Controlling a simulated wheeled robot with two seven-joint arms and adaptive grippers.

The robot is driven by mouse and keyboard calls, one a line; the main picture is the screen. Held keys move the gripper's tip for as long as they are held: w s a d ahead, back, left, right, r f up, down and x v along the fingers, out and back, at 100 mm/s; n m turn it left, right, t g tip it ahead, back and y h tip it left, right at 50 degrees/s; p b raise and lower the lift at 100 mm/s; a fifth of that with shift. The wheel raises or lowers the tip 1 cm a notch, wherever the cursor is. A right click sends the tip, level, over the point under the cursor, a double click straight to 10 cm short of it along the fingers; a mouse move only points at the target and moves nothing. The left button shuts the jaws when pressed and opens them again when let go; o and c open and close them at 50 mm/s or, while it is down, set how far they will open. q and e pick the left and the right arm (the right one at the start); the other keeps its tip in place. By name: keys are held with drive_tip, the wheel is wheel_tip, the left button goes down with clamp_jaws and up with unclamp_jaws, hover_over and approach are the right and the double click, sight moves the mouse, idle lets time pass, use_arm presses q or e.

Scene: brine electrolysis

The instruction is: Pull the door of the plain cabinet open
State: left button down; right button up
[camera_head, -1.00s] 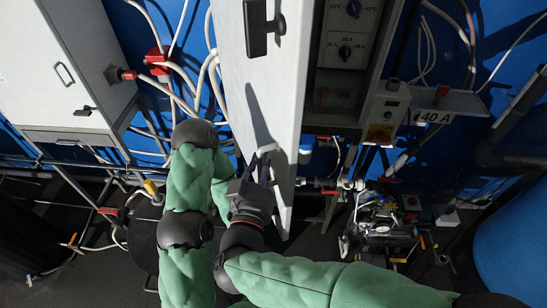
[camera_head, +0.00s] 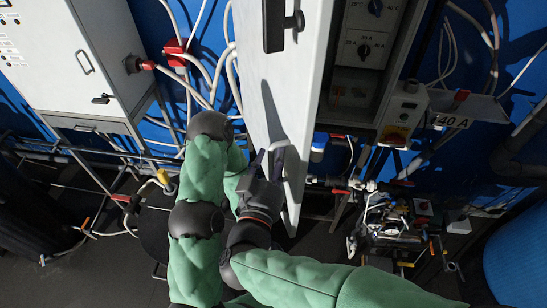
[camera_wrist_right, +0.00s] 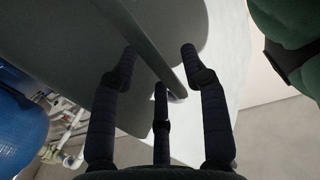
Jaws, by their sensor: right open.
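The plain cabinet's white door (camera_head: 283,95) fills the upper middle of the head view, its edge side showing on the right. I cannot tell how far it stands from its frame. Contact is unclear. My left gripper does not show.
A white cabinet (camera_head: 90,30) hangs at upper left, with cables (camera_head: 190,85) beside it. A control panel with dials (camera_head: 362,55) stands right of the door. Pipes and fittings (camera_head: 385,225) crowd the lower right. A blue barrel (camera_head: 518,250) stands far right.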

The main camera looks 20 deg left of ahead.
drive_tip(key=s+d, duration=0.1)
drive_tip(key=s, duration=0.6)
drive_tip(key=shift+d, duration=0.1)
